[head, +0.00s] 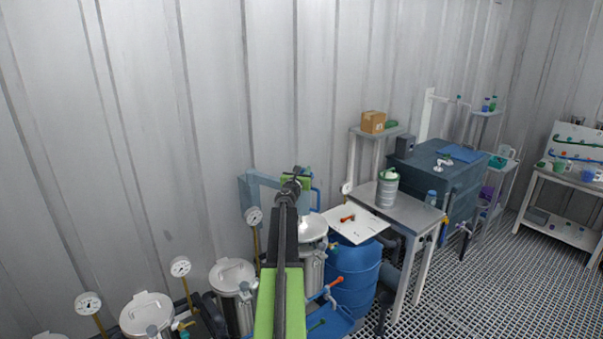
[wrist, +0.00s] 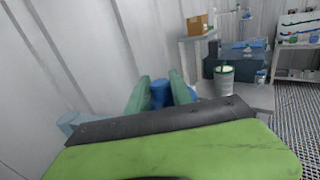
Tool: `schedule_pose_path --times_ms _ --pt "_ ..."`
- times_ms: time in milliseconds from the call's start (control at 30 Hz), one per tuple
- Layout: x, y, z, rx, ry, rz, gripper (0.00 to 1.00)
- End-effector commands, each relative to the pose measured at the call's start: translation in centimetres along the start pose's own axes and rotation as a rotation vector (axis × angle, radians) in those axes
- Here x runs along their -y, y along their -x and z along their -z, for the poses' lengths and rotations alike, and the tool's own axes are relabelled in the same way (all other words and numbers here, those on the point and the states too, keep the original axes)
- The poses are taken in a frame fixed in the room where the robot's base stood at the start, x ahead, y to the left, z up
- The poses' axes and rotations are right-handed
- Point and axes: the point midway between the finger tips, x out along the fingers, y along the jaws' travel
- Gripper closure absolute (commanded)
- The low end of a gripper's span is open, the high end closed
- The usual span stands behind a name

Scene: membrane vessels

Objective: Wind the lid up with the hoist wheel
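My gripper (head: 297,180) reaches up toward the wall in the middle of the head view. In the wrist view its two green fingers (wrist: 160,82) stand apart, and a blue thing (wrist: 160,95) shows between them; I cannot tell whether they touch it. A pale blue frame (head: 258,186) stands behind my gripper, and a blue loop (head: 317,197) shows just right of it. Steel vessels with lids stand below: one lid (head: 312,228) is right of my arm, another (head: 231,275) left, another (head: 147,312) farther left. My arm hides part of this area. I cannot make out the hoist wheel clearly.
Pressure gauges (head: 180,267) on stalks stand among the vessels. A blue barrel (head: 354,275) and a metal table (head: 400,208) with a can (head: 387,188) are to the right. A dark blue tank (head: 445,180) stands beyond. Grated floor (head: 490,285) is free at right.

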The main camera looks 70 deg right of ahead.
Motion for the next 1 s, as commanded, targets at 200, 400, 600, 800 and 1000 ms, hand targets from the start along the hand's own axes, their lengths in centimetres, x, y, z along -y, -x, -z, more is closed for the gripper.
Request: schedule_pose_path --times_ms 200,400,600,800,1000 --pt "-0.18 0.02 0.0 0.0 0.0 -0.003 1.0" --pt "-0.08 0.02 -0.01 0.0 0.0 -0.028 1.0" --pt "-0.04 0.01 -0.01 0.0 0.0 -0.198 1.0" --pt "-0.23 0.02 -0.01 0.0 0.0 -0.314 1.0" --pt "-0.37 0.08 -0.01 0.0 0.0 -0.327 1.0"
